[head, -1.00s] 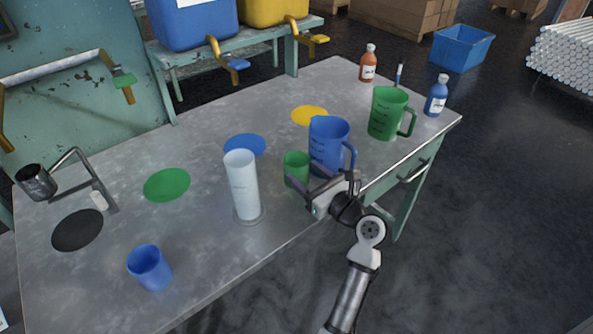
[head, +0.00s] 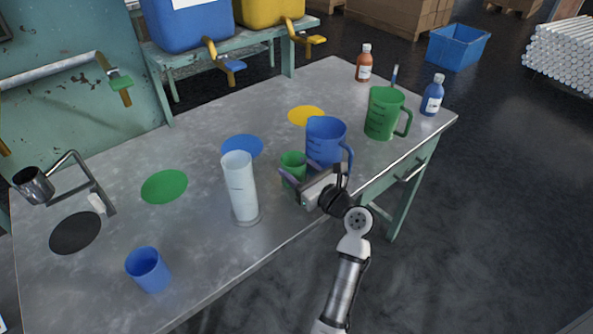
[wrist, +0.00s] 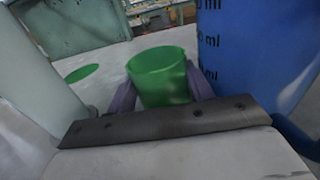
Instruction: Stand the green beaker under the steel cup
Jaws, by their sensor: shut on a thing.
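The small green beaker (head: 293,163) stands upright on the metal table near its front edge. It also shows in the wrist view (wrist: 159,72), between the two fingers. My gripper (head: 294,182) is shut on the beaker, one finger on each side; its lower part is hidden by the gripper. The steel cup (head: 33,184) is held tilted on a bent metal stand at the table's left end, above a black disc (head: 75,233) on the tabletop.
A tall white cylinder (head: 240,188) stands close left of the beaker, and a blue jug (head: 325,140) close right. A blue beaker (head: 148,269) stands front left. A green disc (head: 164,187) lies on clear table between cylinder and stand. A green jug (head: 384,113) stands farther right.

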